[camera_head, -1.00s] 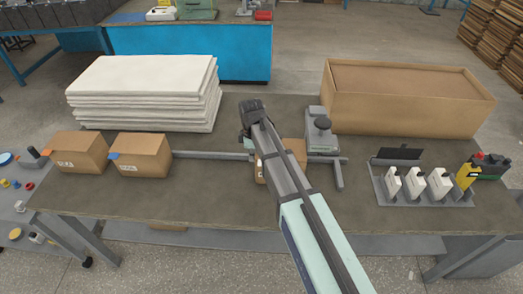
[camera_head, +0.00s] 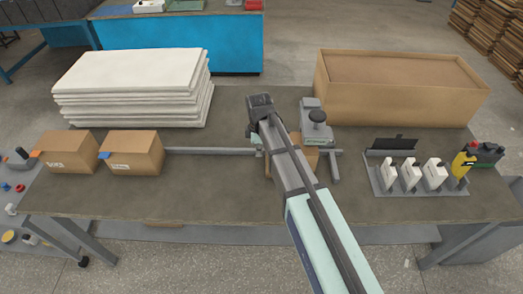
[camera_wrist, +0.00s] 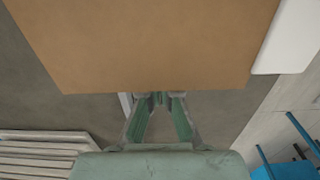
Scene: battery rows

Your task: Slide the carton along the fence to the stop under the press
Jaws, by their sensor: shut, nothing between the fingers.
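The carton (camera_head: 307,159) is a brown box, mostly hidden behind my arm in the head view. Its visible right part is beside and partly below the grey press (camera_head: 317,128). The grey fence (camera_head: 210,151) runs along the table to the left of my arm. A grey bar, seemingly the stop (camera_head: 334,166), lies just right of the carton; I cannot tell whether they touch. In the wrist view the carton (camera_wrist: 150,45) fills the top. My gripper (camera_wrist: 159,98) is shut and empty, its fingertips at the carton's edge; contact is unclear.
Two more cartons (camera_head: 135,152) stand at the left on the table. A stack of white sheets (camera_head: 135,88) and a large open box (camera_head: 400,88) stand at the back. The front strip is mostly clear.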

